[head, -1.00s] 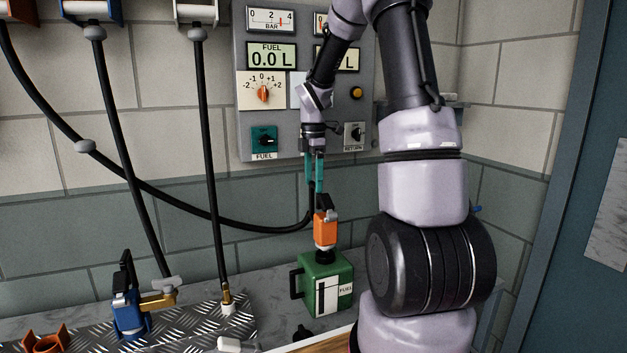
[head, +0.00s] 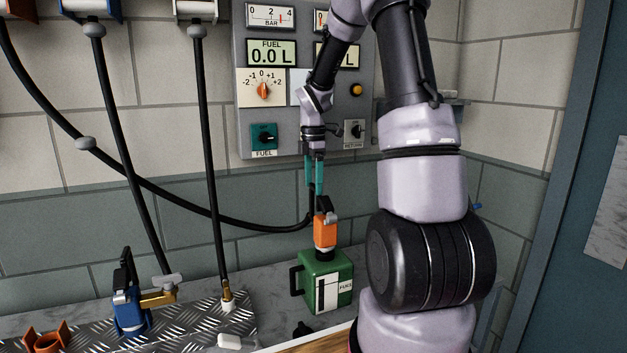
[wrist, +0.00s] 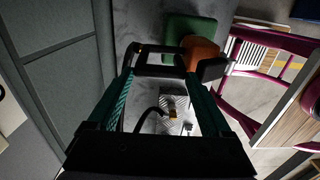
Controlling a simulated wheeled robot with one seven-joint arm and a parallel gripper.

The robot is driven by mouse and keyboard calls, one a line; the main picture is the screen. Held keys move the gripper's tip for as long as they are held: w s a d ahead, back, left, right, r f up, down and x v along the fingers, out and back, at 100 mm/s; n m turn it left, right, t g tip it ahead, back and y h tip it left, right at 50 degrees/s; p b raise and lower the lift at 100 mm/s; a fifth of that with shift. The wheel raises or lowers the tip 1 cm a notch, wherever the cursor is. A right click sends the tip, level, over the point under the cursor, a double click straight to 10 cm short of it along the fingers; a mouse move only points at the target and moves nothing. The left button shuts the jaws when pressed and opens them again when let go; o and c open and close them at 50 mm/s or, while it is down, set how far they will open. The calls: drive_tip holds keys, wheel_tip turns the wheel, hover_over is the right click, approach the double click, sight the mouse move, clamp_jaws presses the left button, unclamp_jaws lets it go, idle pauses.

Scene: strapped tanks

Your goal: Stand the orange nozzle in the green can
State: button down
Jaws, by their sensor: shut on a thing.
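The orange nozzle (head: 325,231) is upright directly over the top of the green can (head: 325,281). Its lower end meets the can's top; how deep its spout sits is hidden. My gripper (head: 316,190), with teal fingers, points down and is shut on the nozzle's black handle from above. In the wrist view the black handle (wrist: 160,52) lies between the fingertips, with the orange body (wrist: 202,50) and the green can (wrist: 183,28) beyond it. The can stands on the grey counter, its FUEL label facing front.
A black hose runs from the upper left to the nozzle. A blue nozzle (head: 128,308) and an orange holder (head: 45,340) stand on the metal tread plate (head: 190,325) at left. The control panel (head: 290,115) reads 0.0 L. A wall and door bound the right.

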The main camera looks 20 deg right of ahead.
drive_tip(key=shift+f, duration=0.55)
unclamp_jaws()
wheel_tip(320, 180, up, 11)
drive_tip(key=shift+f, duration=0.15)
idle(0.4)
drive_tip(key=s+a+r+m+t, duration=0.2)
drive_tip(key=s+r+m, duration=0.1)
drive_tip(key=s+m, duration=0.4)
drive_tip(key=s+a+r+m+t+y, duration=0.1)
drive_tip(key=s+a+r+m+t, duration=0.1)
drive_tip(key=s+m, duration=0.5)
drive_tip(key=s+a+r+m+t+y, duration=0.1)
drive_tip(key=s+a+r+m+t, duration=0.2)
drive_tip(key=s+m, duration=0.5)
drive_tip(key=shift+s+a+r, duration=0.7)
drive_tip(key=shift+s+a, duration=0.05)
drive_tip(key=shift+s, duration=0.1)
